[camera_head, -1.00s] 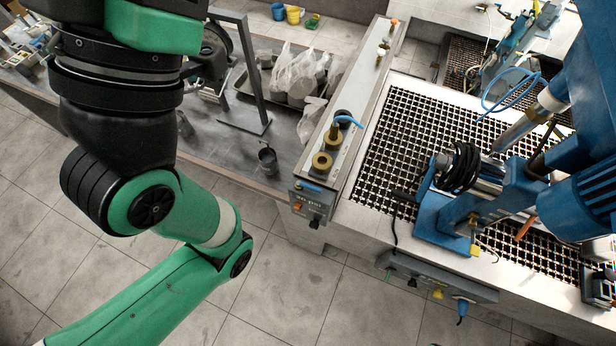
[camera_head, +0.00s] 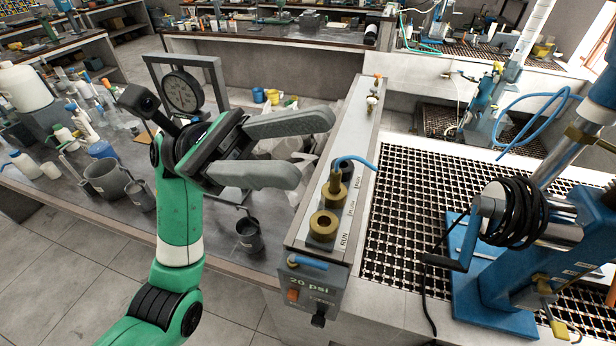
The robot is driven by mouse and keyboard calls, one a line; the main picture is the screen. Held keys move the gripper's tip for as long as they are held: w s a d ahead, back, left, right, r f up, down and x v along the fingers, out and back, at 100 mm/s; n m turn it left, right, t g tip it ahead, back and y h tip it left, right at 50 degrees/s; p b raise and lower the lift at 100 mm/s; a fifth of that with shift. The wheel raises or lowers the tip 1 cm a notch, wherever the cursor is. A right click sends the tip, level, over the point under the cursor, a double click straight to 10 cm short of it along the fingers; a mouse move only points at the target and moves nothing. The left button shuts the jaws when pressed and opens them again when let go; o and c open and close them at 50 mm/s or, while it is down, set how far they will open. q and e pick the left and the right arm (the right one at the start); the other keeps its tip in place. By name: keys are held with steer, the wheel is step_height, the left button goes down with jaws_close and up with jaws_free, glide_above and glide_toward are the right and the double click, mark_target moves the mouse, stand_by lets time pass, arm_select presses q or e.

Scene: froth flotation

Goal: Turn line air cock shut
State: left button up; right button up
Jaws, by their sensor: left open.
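A long grey rail box runs along the left edge of the bench (camera_head: 408,317). Its front panel (camera_head: 318,290) reads "20 psi" and carries a blue lever (camera_head: 308,262) lying sideways, an orange button and a black knob. A small brass fitting (camera_head: 372,103) stands at the rail's far end. I cannot tell for certain which one is the line air cock. My left gripper (camera_head: 300,148) is open and empty, with its fingers pointing right. In the picture it is left of the rail, above the blue lever and short of the far fitting. My right gripper is not in view.
Two brass sockets, one with a blue-hosed plug (camera_head: 337,190), stand on the rail beside "RUN" and "FLOW" labels. A dial gauge stand (camera_head: 182,92), plastic bags and a dark mug (camera_head: 249,236) are near my left arm. A blue machine (camera_head: 500,280) stands on the right over the grating.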

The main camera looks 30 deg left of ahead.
arm_select(q)
steer(key=w+a+f+n+t+y+b, duration=0.1)
steer(key=a+f+b, duration=0.15)
steer(key=f, duration=0.35)
steer(key=w+a+f+n+t+y+b, duration=0.1)
steer(key=w+f+t+b, duration=0.15)
steer(key=f, duration=0.45)
steer(key=a+f+y+b, duration=0.1)
steer(key=f+b, duration=0.2)
steer(key=f, duration=0.3)
steer(key=n+t+y+b, duration=0.3)
steer(key=b, duration=0.7)
glide_toward(308, 260)
steer(key=x, duration=0.3)
steer(key=b+x, duration=0.1)
steer(key=x, duration=0.6)
steer(key=shift+f, duration=0.4)
jaws_close()
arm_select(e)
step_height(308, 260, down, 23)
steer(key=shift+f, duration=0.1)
